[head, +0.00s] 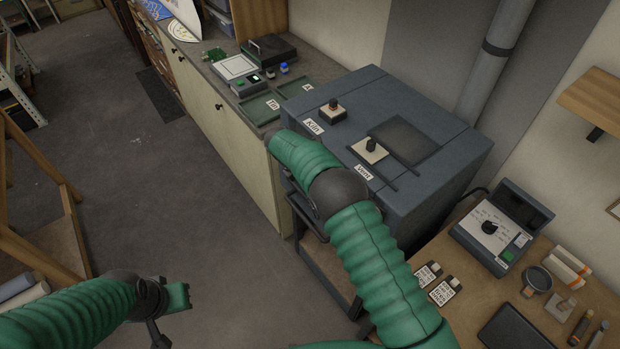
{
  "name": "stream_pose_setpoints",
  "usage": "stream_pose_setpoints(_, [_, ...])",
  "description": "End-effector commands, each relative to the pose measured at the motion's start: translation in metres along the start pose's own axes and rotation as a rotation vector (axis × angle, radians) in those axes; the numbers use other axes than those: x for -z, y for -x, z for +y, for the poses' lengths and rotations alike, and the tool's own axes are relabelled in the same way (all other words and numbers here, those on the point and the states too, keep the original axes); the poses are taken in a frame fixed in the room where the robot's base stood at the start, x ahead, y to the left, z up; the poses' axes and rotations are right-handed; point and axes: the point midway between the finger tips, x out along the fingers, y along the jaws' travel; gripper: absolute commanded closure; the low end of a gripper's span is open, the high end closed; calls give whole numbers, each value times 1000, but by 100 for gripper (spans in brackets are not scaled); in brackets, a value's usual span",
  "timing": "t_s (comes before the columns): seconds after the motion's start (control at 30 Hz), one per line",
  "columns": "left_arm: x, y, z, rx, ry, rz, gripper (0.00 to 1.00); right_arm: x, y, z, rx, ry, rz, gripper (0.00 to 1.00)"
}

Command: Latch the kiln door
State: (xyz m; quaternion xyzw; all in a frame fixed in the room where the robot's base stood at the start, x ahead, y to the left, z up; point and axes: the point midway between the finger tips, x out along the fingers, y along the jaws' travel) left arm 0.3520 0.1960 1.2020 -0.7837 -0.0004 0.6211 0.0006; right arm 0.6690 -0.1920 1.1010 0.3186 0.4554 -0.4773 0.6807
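The kiln (430,195) is a dark grey box on the right, with "Kiln" and "Vent" labels and two knobs on top. Its door side faces the floor aisle and is largely hidden behind my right arm. The latch cannot be made out. Dark bars (305,215) show beside the arm at the kiln's front edge; I cannot tell what they belong to. My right arm reaches across the kiln's front, and its gripper is hidden. My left gripper (172,312) is low at the bottom left, over the floor and well away from the kiln; its fingers are unclear.
A long counter (225,120) with green trays (262,107) and a small device (237,68) runs behind the kiln. A wooden table (420,325) at the right holds a controller box (490,230) and small items. The grey floor (200,210) between is clear. A wooden rack stands left.

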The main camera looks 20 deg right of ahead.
Motion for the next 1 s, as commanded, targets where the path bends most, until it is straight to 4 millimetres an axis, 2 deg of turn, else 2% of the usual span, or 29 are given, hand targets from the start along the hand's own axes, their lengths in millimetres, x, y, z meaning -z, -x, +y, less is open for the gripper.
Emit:
stream_pose_setpoints(0.03, [0,0,0,0,0,0,100,5,-2,-1,10,5,7,100])
stream_pose_setpoints(0.47, [0,0,0,0,0,0,100,5,-3,-2,20,9,8,100])
stream_pose_setpoints(0.5, [0,0,0,0,0,0,100,5,-3,-2,20,9,8,74])
stream_pose_setpoints(0.63, [0,0,0,0,0,0,100,4,-2,-1,18,8,6,57])
stream_pose_setpoints(1.0, [-1,-3,0,0,0,0,100,2,4,0,12,5,2,56])
